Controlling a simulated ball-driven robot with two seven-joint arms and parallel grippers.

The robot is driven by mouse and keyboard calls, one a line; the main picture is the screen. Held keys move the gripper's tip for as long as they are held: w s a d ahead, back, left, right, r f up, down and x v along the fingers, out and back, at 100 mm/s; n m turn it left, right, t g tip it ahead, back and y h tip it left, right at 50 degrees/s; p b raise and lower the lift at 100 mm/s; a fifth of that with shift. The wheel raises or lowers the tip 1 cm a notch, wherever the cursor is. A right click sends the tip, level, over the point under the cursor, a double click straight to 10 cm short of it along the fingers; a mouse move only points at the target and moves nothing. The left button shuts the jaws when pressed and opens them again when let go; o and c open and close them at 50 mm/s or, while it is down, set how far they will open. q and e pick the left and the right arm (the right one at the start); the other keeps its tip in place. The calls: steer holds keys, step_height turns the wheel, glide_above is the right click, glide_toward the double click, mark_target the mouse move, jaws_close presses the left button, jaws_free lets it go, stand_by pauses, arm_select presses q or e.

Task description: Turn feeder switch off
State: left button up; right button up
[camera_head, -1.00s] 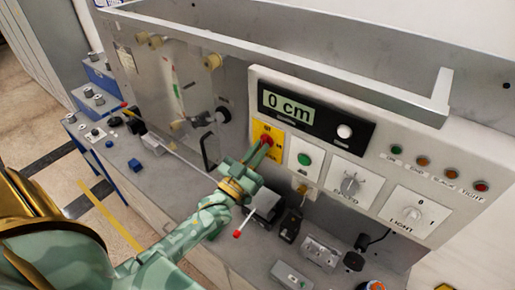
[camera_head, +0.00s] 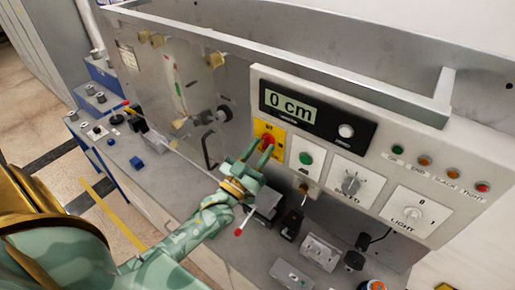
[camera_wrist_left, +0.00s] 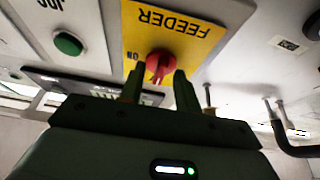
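The feeder switch is a red rotary knob (camera_head: 267,139) on a yellow plate (camera_head: 276,130) at the left end of the white control panel. In the left wrist view the red knob (camera_wrist_left: 160,66) sits on the plate marked FEEDER (camera_wrist_left: 178,30), seen upside down, with "ON" beside it. I cannot tell for sure which mark the knob points at. My left gripper (camera_head: 257,152) is open just in front of the knob. In the wrist view its fingertips (camera_wrist_left: 157,82) are apart, one on each side of the knob's near edge, and hold nothing. My right gripper is out of view.
A green button (camera_head: 306,159), a speed dial (camera_head: 351,184) and a light switch (camera_head: 408,214) lie to the right of the knob. A display (camera_head: 292,107) reads 0 cm above it. A metal rail (camera_head: 300,75) juts out over the panel. Small devices stand on the bench below.

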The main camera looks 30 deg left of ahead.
arm_select(q)
steer(key=b+v, duration=0.4)
steer(key=v, duration=1.2)
steer(key=shift+s+b, duration=0.15)
steer(key=shift+b, duration=0.15)
